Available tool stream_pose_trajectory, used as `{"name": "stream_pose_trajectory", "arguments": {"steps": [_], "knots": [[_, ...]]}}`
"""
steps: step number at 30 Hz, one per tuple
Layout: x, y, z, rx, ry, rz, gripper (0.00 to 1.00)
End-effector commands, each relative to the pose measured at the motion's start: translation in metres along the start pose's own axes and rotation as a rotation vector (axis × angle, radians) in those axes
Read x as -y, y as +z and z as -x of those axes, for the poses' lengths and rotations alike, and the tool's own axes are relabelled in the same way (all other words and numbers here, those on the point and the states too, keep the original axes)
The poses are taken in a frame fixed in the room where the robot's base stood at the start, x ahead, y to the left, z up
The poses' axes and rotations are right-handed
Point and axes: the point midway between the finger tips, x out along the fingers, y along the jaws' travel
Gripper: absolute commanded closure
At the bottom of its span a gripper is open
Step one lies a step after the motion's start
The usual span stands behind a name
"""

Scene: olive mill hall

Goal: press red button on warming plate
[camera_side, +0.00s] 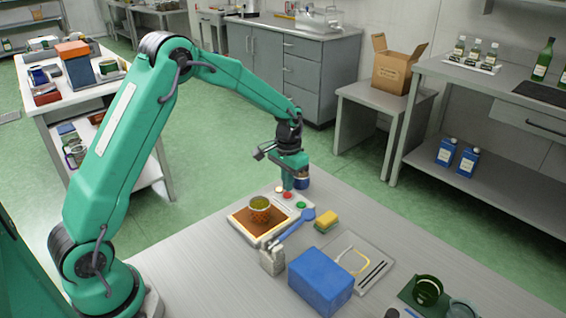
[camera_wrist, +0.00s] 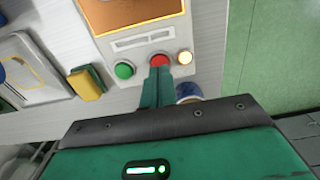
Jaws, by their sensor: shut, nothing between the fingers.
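The warming plate (camera_side: 240,228) is a pale unit with a brown top, and a small cup (camera_side: 260,208) of yellow-green contents stands on it. Its brown top (camera_wrist: 120,10) also shows in the wrist view. Its red button (camera_side: 287,195) sits between a green button and a pale one. In the wrist view the red button (camera_wrist: 159,59) is just beyond my fingertips, partly covered by them. My gripper (camera_side: 288,187) is shut and empty, pointing down over the button; it also shows in the wrist view (camera_wrist: 160,70). I cannot tell whether the tips touch the button.
The green button (camera_wrist: 124,69) and lit pale button (camera_wrist: 185,57) flank the red one closely. A blue jar (camera_side: 302,183) stands just behind my gripper. A blue-headed tool (camera_side: 308,214), yellow sponge (camera_side: 327,221) and blue box (camera_side: 320,281) lie nearer the front.

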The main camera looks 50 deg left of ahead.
Motion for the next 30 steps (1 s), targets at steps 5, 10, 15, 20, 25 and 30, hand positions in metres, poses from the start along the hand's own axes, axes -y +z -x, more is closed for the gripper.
{"name": "stream_pose_trajectory", "arguments": {"steps": [5, 10, 15, 20, 25, 30], "knots": [[0.000, 0.000, -0.002, 0.001, 0.000, 0.000, 1.00], [0.000, 0.000, -0.004, 0.001, 0.000, 0.000, 1.00], [0.000, 0.000, -0.007, 0.001, 0.000, 0.000, 1.00], [0.000, 0.000, -0.010, 0.000, 0.000, 0.000, 1.00], [0.000, 0.000, -0.013, 0.001, 0.000, 0.000, 1.00], [0.000, 0.000, -0.017, 0.001, 0.000, 0.000, 1.00]]}}
